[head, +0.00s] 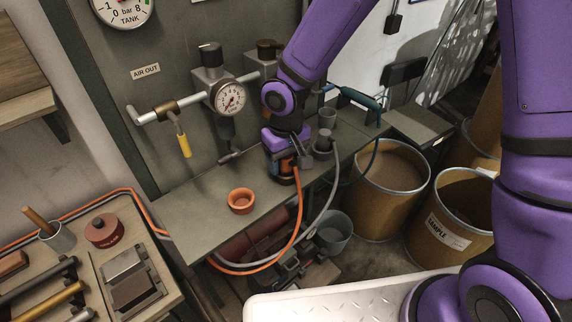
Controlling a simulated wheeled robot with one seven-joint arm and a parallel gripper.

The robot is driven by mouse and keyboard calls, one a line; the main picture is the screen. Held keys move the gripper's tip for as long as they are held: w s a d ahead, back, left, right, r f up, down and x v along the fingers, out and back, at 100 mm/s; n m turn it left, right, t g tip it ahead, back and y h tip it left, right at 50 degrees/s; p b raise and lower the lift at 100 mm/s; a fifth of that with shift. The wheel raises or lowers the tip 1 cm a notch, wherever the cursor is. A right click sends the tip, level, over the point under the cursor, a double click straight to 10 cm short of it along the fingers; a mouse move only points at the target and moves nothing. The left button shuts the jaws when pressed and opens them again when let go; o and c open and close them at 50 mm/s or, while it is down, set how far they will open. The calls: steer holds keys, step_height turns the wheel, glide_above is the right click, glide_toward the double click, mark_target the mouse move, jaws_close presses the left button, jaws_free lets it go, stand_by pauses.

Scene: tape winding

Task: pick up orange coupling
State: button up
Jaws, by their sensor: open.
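The orange coupling (287,166) stands on the grey workbench, in a dark base, with an orange hose (296,215) hanging from it over the front edge. My gripper (288,161) points down right over the coupling. Its jaws are open, with a dark finger on the right side of the coupling. The wrist and fingers hide much of the coupling's top, and I cannot tell whether the fingers touch it.
A grey coupling (324,141) with a grey hose stands close to the right. An orange bowl (241,201) sits on the bench (205,215) to the left. A gauge and valve (229,97) are on the panel behind. Drums (385,190) stand at the right.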

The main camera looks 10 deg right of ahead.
steer(key=shift+f, duration=0.55)
steer(key=c, duration=1)
steer(key=shift+c, duration=0.2)
steer(key=shift+r, duration=0.1)
